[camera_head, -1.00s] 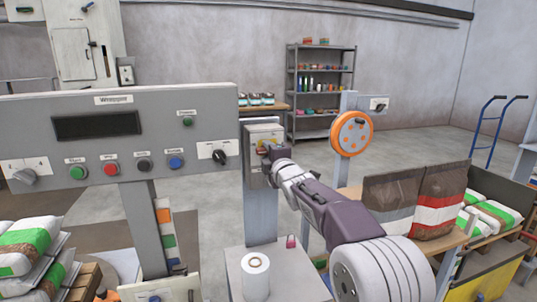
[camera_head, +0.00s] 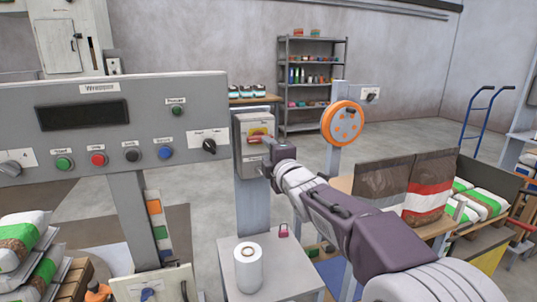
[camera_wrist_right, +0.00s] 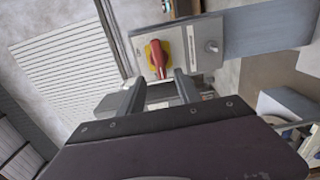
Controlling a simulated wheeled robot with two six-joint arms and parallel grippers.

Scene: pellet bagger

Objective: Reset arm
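A grey switch box (camera_head: 252,150) with a red and yellow rotary switch (camera_head: 256,135) stands on a post in the middle of the head view. My right gripper (camera_head: 266,148) is in front of it, at the box's right side. In the right wrist view the two fingers of my right gripper (camera_wrist_right: 158,82) are apart with nothing between them. The red handle of the switch (camera_wrist_right: 157,58) on its yellow plate lies just beyond the fingertips, with no visible grip on it. My left gripper is not in view.
The Wrapper panel (camera_head: 120,125) with buttons and knobs stands to the left. Below the box, a small table (camera_head: 290,273) bears a white roll (camera_head: 248,268) and a pink padlock (camera_head: 283,230).

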